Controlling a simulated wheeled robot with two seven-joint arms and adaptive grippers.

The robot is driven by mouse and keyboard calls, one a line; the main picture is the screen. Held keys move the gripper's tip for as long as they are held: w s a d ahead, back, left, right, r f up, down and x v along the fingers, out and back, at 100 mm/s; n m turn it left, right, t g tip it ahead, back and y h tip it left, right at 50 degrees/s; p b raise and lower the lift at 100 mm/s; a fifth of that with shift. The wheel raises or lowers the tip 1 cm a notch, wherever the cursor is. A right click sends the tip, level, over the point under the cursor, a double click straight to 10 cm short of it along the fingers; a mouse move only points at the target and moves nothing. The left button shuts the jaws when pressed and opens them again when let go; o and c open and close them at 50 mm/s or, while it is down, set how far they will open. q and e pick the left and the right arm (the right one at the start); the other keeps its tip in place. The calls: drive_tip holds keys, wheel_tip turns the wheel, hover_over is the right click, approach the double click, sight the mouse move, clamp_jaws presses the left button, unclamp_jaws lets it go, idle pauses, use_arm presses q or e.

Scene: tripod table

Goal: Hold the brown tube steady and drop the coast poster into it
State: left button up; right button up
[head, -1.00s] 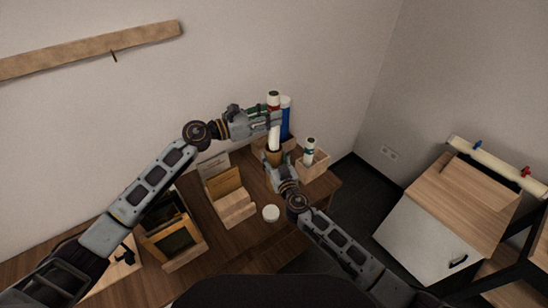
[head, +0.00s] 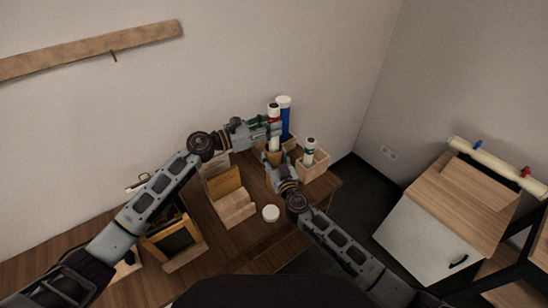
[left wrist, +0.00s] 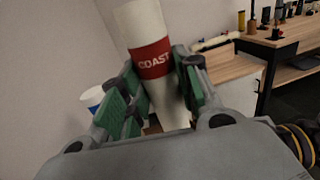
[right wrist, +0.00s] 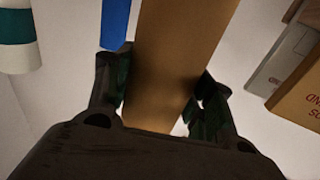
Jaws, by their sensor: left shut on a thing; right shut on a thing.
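The coast poster is a white roll (head: 273,143) with a red band, lettered COAST in the left wrist view (left wrist: 152,60). My left gripper (head: 273,129) is shut on it, also in the left wrist view (left wrist: 156,92). The poster stands nearly upright over the brown tube (head: 274,158). Its lower end meets the tube's mouth in the head view; I cannot tell how far it is inside. My right gripper (head: 277,170) is shut around the tube, which fills its jaws in the right wrist view (right wrist: 178,55). The tube's lower end is hidden.
A blue tube with a white cap (head: 285,115) stands just behind. A white teal-banded tube (head: 309,151) stands in a wooden crate (head: 316,171) at the right. A white cap (head: 270,213) lies on the table. A wooden organizer (head: 232,204) stands left of it.

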use_arm(q)
drive_tip(key=o, duration=1.1)
drive_tip(key=shift+a, duration=0.1)
drive_tip(key=shift+v, duration=5.9)
use_arm(e)
drive_tip(key=o, duration=1.1)
drive_tip(key=shift+s, duration=0.15)
